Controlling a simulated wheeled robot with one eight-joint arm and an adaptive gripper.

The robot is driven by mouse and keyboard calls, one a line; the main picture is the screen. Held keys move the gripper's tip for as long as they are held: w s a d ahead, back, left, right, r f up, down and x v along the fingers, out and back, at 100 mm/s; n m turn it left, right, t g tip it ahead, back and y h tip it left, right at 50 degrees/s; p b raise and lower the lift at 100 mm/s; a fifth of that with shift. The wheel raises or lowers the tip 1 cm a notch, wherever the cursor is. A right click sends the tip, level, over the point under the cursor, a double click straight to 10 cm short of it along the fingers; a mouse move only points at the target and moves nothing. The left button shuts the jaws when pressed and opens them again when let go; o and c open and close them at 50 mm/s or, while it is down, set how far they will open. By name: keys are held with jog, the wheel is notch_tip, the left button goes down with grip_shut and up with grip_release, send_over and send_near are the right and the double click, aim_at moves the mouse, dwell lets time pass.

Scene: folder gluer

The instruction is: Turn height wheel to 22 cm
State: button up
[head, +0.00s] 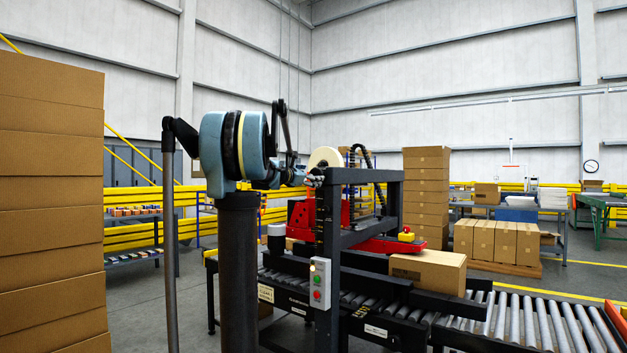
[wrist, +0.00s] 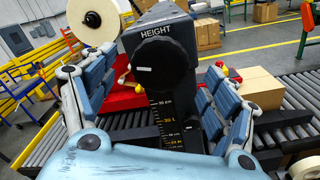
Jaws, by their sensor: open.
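The black height wheel (wrist: 162,64) faces me in the wrist view, under a "HEIGHT" label, with a short white mark on its left side. A dark scale strip (wrist: 168,118) with yellow markings runs below it. A "30 cm" line seems readable there; the lower figures are small, partly hidden by my gripper, and I cannot tell the set height. My gripper (wrist: 160,70) is open, its blue fingers on the left and right of the wheel, with gaps visible. In the head view my gripper (head: 303,178) is at the top of the machine's dark frame (head: 350,176); the wheel is not clear there.
A control box (head: 320,284) with green and red buttons hangs on the frame's front post. A carton (head: 428,270) rests on the roller conveyor (head: 520,316). A tall carton stack (head: 50,200) stands at the left. A tape roll (wrist: 92,20) is behind the left finger.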

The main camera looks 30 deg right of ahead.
jog(key=shift+x, duration=2.15)
jog(key=c, duration=1.1)
